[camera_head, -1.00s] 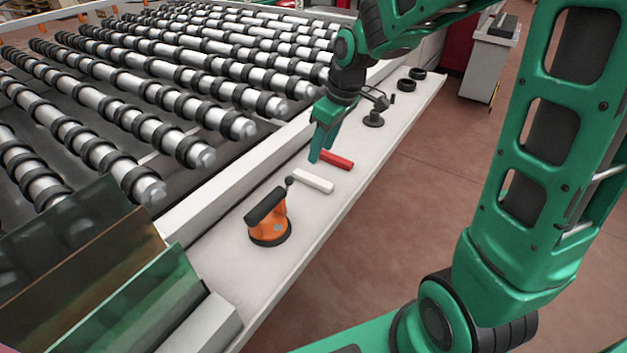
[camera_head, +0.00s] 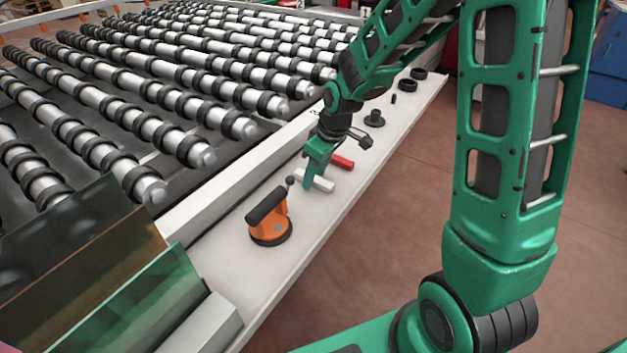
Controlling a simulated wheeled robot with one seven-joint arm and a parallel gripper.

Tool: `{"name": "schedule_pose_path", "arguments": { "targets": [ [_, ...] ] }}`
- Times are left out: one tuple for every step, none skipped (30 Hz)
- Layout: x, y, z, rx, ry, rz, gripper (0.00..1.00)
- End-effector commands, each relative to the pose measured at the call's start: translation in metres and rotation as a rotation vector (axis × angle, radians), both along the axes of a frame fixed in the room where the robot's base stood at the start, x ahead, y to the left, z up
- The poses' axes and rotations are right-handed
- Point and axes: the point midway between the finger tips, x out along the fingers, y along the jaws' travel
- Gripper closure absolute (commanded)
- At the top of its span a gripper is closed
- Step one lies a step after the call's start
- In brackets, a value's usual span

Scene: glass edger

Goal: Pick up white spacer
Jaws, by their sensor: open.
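The white spacer (camera_head: 322,184) is a small pale bar lying on the light ledge (camera_head: 258,280) beside the rollers. My green gripper (camera_head: 309,180) points down at the spacer and covers part of its left half in the picture. The gripper is open. A gap between the fingers is hard to make out, and I cannot tell whether they touch the spacer or are around it.
A red bar (camera_head: 342,161) lies just behind the spacer. An orange suction cup (camera_head: 268,220) with a black handle stands in front. Black round parts (camera_head: 374,119) sit farther back. Rollers (camera_head: 200,110) line the left, and glass sheets (camera_head: 150,300) stand at lower left.

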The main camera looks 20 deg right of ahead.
Motion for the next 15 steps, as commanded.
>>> {"name": "schedule_pose_path", "arguments": {
  "targets": [
    [0.0001, 0.0002, -0.0007, 0.0, 0.0, 0.0, 0.58],
    [0.0002, 0.0002, -0.0006, 0.0, 0.0, 0.0, 0.58],
    [0.0002, 0.0002, -0.0006, 0.0, 0.0, 0.0, 0.58],
    [0.0001, 0.0002, -0.0006, 0.0, 0.0, 0.0, 0.58],
    [0.0001, 0.0002, -0.0005, 0.0, 0.0, 0.0, 0.58],
    [0.0001, 0.0002, -0.0005, 0.0, 0.0, 0.0, 0.58],
    [0.0001, 0.0003, -0.0005, 0.0, 0.0, 0.0, 0.65],
    [0.0001, 0.0003, -0.0005, 0.0, 0.0, 0.0, 0.72],
    [0.0, 0.0002, -0.0004, 0.0, 0.0, 0.0, 0.82],
    [0.0, 0.0001, -0.0004, 0.0, 0.0, 0.0, 0.89],
    [0.0, 0.0002, -0.0004, 0.0, 0.0, 0.0, 0.96],
    [0.0, 0.0002, -0.0004, 0.0, 0.0, 0.0, 1.0],
    [0.0, 0.0003, -0.0004, 0.0, 0.0, 0.0, 1.0],
    [0.0, 0.0003, -0.0003, 0.0, 0.0, 0.0, 1.0],
    [0.0001, 0.0002, -0.0003, 0.0, 0.0, 0.0, 1.0]
  ]
}}
